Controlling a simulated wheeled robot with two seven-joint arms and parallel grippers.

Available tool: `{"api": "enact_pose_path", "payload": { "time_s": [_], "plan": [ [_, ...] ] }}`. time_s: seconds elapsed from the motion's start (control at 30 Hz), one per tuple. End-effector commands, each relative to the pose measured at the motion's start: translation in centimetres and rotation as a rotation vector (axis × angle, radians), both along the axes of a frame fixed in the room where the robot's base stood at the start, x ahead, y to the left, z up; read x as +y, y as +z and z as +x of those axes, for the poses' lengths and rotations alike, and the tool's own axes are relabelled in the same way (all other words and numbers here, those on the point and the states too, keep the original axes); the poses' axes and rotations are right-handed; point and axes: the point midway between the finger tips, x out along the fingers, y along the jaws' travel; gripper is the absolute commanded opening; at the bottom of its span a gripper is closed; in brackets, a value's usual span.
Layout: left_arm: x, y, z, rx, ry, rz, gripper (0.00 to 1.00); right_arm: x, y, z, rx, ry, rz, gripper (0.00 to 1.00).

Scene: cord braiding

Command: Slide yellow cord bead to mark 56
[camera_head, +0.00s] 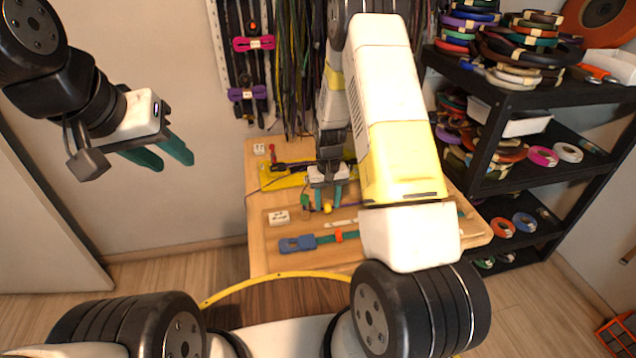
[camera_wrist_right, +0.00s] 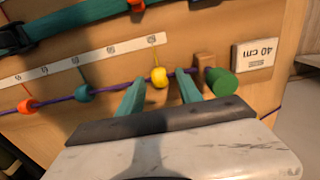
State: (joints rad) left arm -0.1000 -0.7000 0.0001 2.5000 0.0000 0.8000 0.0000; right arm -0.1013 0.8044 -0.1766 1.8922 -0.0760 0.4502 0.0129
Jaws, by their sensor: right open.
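The yellow bead (camera_wrist_right: 160,77) sits on a purple cord (camera_wrist_right: 112,87) at the board in the right wrist view. It also shows in the head view (camera_head: 327,209). A white scale strip (camera_wrist_right: 100,57) with printed marks runs above the cord; its numbers are too small to read surely. A thin yellow line runs from the strip's right end to the bead. My right gripper (camera_wrist_right: 160,84) is open, with one teal finger on each side of the yellow bead and gaps visible. My left gripper (camera_head: 177,162) is open and empty, in the air at the left.
A teal bead (camera_wrist_right: 84,92) and an orange bead (camera_wrist_right: 28,106) are further left on the cord. A wooden block (camera_wrist_right: 204,63) and a green knob (camera_wrist_right: 222,83) stand right of the gripper. A blue-buckled strap (camera_head: 297,244) lies nearer on the workbench (camera_head: 259,262).

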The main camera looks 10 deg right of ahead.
Motion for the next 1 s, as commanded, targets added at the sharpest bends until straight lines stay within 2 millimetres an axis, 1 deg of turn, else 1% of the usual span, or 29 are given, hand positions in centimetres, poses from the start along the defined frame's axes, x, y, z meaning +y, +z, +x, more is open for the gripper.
{"api": "enact_pose_path", "payload": {
  "time_s": [0.1, 0.17, 0.3, 0.33, 1.0],
  "plan": [
    [0.00, 0.00, 0.00, 0.000, 0.000, 0.000, 0.36, 0.00, 0.02, 0.00, 0.000, 0.000, 0.000, 0.42],
    [0.00, 0.00, 0.00, 0.000, 0.000, 0.000, 0.36, 0.00, 0.02, 0.00, 0.000, 0.000, 0.000, 0.30],
    [0.00, 0.00, 0.00, 0.000, 0.000, 0.000, 0.36, 0.00, 0.03, -0.01, 0.000, 0.000, 0.000, 0.03],
    [0.00, 0.00, 0.00, 0.000, 0.000, 0.000, 0.36, 0.00, 0.03, -0.01, 0.000, 0.000, 0.000, 0.00],
    [0.00, 0.00, 0.00, 0.000, 0.000, 0.000, 0.36, 0.00, 0.05, -0.02, 0.000, 0.001, 0.000, 0.00]
  ]
}}
